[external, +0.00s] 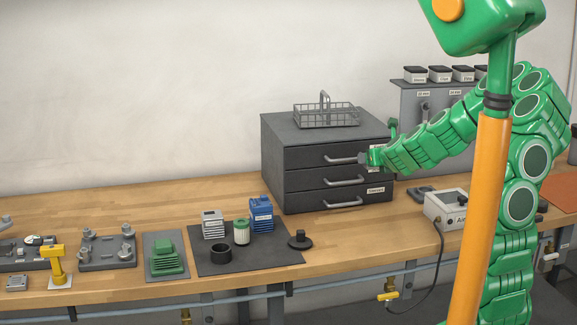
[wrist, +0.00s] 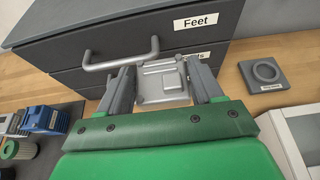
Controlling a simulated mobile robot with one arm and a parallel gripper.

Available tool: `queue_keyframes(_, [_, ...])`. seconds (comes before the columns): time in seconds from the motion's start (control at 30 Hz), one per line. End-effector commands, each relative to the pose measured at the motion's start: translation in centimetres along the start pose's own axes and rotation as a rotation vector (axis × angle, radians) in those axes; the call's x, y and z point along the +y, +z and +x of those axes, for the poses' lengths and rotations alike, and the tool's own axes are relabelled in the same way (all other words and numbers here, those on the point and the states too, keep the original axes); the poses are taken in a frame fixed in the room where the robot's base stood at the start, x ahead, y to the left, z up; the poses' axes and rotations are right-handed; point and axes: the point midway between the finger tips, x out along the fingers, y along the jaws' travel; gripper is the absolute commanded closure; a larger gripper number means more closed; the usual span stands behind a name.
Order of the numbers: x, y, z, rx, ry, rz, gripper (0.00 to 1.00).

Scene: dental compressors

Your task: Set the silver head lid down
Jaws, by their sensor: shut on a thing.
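The silver head lid (wrist: 163,82) is a flat silver-grey plate with a raised outline, seen between the two grey fingers of my gripper (wrist: 163,92) in the wrist view. My gripper is shut on it. In the external view my gripper (external: 366,158) is in front of the dark drawer cabinet (external: 285,172), close to the top drawer's handle. The lid is too small there to make out clearly. It appears held in the air, above the bench top.
A wire basket (external: 325,115) stands on the cabinet. A dark mat (external: 268,258) at left holds a silver finned part (external: 213,224), a blue part (external: 261,212), a green-and-white cylinder (external: 241,231) and a black ring (external: 221,253). A grey ring holder (wrist: 264,75) lies right of my gripper.

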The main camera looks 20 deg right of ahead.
Motion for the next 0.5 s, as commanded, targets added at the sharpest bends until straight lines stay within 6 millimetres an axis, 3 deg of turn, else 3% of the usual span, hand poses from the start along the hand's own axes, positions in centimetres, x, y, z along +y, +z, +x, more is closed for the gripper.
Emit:
queue_keyframes(0.4, [0.0,4.7,-1.9,-0.005,0.000,0.001,0.69])
queue_keyframes(0.5, [2.0,4.5,-1.6,-0.001,0.031,-0.011,0.69])
